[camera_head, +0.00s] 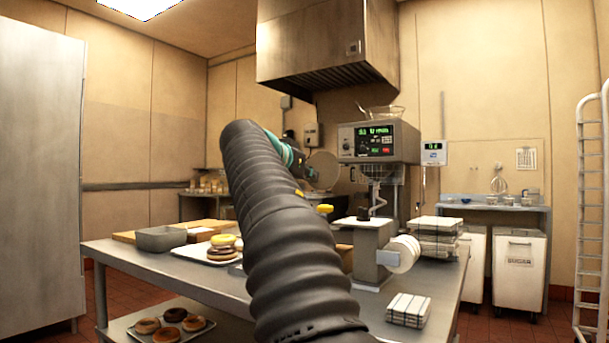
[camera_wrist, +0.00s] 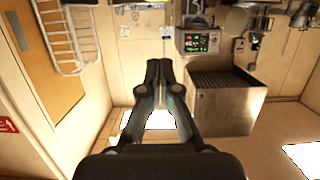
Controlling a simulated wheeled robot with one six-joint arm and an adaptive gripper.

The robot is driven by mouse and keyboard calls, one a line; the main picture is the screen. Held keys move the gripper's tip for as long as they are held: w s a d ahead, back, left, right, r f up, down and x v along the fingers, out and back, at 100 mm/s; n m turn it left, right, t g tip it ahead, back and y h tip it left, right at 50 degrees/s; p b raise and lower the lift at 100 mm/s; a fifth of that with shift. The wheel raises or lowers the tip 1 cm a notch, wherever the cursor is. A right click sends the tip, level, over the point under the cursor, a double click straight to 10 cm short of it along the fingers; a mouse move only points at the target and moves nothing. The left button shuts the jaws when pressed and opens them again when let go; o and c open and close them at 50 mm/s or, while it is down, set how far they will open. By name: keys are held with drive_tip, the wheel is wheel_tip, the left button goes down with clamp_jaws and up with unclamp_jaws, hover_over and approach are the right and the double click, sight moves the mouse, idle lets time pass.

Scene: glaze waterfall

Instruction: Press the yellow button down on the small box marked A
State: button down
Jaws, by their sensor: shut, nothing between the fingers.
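A yellow round knob (camera_head: 325,209), which looks like the button, shows just right of my arm in the head view. The box under it is mostly hidden behind my arm, and I cannot read any letter A. My gripper (camera_wrist: 158,65) is shut and empty in the wrist view, its fingertips together. The wrist view is turned over and shows the wall, hood and ceiling lights, not the button. In the head view the dark wrist end (camera_head: 300,165) is partly hidden behind my arm, above and apart from the knob.
A steel table (camera_head: 125,252) holds a grey tub (camera_head: 161,239), stacked doughnuts (camera_head: 223,248), a dispenser with a white roll (camera_head: 402,254) and folded cloths (camera_head: 408,310). A machine with a green display (camera_head: 378,141) stands behind. A hood (camera_head: 327,45) hangs above. A ladder rack (camera_head: 592,215) is right.

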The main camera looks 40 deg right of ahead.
hover_over(321, 207)
drive_tip(key=f, duration=0.1)
wheel_tip(321, 207, down, 3)
drive_tip(key=shift+f, duration=0.7)
